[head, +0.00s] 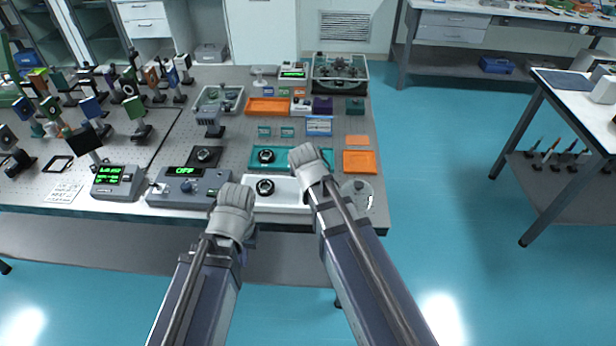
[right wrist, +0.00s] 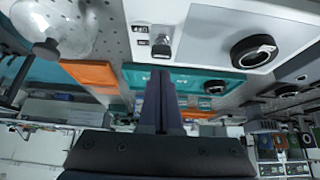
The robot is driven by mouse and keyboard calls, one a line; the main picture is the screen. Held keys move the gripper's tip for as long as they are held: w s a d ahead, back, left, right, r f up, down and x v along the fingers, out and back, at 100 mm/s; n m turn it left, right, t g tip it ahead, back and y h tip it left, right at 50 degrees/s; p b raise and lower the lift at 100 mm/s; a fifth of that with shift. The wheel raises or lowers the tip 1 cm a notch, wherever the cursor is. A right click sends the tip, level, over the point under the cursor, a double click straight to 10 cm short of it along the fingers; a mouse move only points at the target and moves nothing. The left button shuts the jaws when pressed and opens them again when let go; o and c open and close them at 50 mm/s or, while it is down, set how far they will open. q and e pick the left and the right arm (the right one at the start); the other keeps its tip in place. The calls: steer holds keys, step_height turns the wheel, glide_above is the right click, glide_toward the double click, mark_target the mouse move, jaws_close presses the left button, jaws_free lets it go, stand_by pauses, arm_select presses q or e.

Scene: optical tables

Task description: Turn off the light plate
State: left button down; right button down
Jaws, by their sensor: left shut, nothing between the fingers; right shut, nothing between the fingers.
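A white plate (head: 288,191) with a black round knob (head: 265,187) lies at the table's front edge. In the right wrist view the white plate (right wrist: 205,38) shows the black knob (right wrist: 253,51) and a small square switch (right wrist: 161,46); I cannot tell whether it is lit. A grey control box (head: 190,187) with a green "OFF" display stands left of it. My left gripper (head: 236,194) is shut at the plate's left end, hiding part of it. My right gripper (head: 306,154) is shut and empty above the plate's right side; its fingers (right wrist: 160,98) show in the wrist view.
Behind the white plate lies a teal plate (head: 285,167) with another black knob. Right are an orange tray (head: 359,162) and a clear round dish (head: 358,195). A second display box (head: 116,183) and several optic mounts stand left.

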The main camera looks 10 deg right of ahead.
steer(key=shift+r, duration=0.2)
steer(key=shift+r+p, duration=0.65)
steer(key=shift+p, duration=0.2)
steer(key=shift+w, duration=0.1)
steer(key=shift+w+d+r+p, duration=0.2)
steer(key=shift+w+r+p, duration=0.2)
steer(key=shift+w, duration=0.15)
steer(key=p+v, duration=0.7)
steer(key=v, duration=0.2)
steer(key=shift+s+p, duration=0.2)
steer(key=shift+p, duration=0.1)
steer(key=shift+a+r, duration=0.1)
